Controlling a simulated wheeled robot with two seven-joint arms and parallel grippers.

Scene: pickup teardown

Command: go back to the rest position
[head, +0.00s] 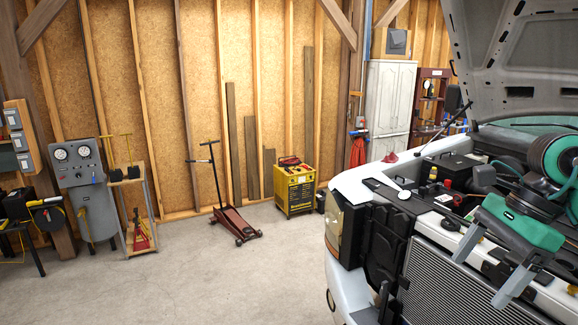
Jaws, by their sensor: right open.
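My right gripper (478,284) is at the right of the head view, with a green body and two grey fingers. The fingers are spread apart with nothing between them. They point down and to the left, in front of the open engine bay of the white pickup (350,183). From this single view I cannot tell whether the fingers touch the truck's front. The arm behind the gripper covers part of the engine bay. My left gripper is not in view.
The raised hood (510,55) hangs over the engine bay; the radiator (450,285) is exposed below. The concrete floor (220,285) left of the truck is clear.

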